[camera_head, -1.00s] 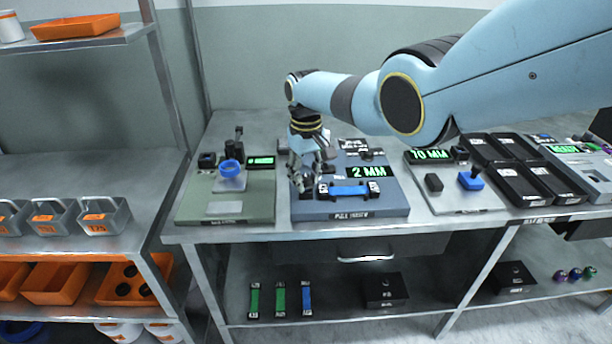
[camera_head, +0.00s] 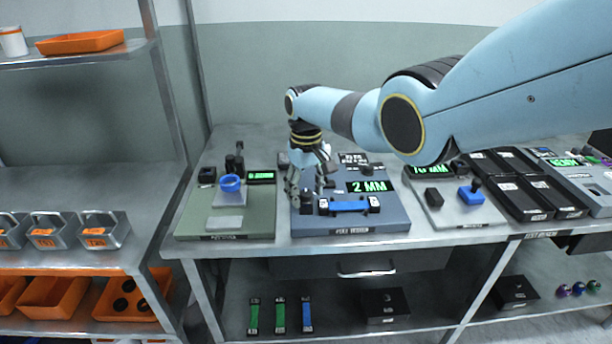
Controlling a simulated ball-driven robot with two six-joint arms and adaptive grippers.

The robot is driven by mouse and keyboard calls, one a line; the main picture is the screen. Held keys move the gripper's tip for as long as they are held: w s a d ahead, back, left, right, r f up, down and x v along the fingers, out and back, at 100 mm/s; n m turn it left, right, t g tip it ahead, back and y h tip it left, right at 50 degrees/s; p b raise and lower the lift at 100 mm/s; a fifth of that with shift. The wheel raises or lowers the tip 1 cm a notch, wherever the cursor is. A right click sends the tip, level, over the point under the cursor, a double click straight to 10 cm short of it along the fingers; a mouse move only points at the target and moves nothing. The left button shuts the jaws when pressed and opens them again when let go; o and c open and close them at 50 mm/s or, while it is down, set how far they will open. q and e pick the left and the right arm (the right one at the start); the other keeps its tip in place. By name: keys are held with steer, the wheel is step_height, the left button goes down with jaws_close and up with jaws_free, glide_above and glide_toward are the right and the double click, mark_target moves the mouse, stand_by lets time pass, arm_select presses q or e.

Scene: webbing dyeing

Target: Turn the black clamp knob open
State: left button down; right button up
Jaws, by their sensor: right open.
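The pull tester is a blue-grey plate (camera_head: 352,226) on the bench, with a "2 MM" display (camera_head: 366,187). A blue webbing strip (camera_head: 348,206) lies across it between two end clamps. A small dark upright piece, apparently the black clamp knob (camera_head: 306,202), stands at the strip's left end. My right gripper (camera_head: 307,191) points down at this knob from above with its fingers apart. The fingers partly hide the knob, and I cannot tell whether they touch it. My left gripper is not in view.
A green plate (camera_head: 193,222) with a blue ring (camera_head: 230,183) stands close on the left. My right arm spans above the bench.

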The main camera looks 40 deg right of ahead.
mark_target(306, 192)
step_height(306, 192, up, 12)
steer(key=shift+f, duration=0.15)
stand_by(0.6)
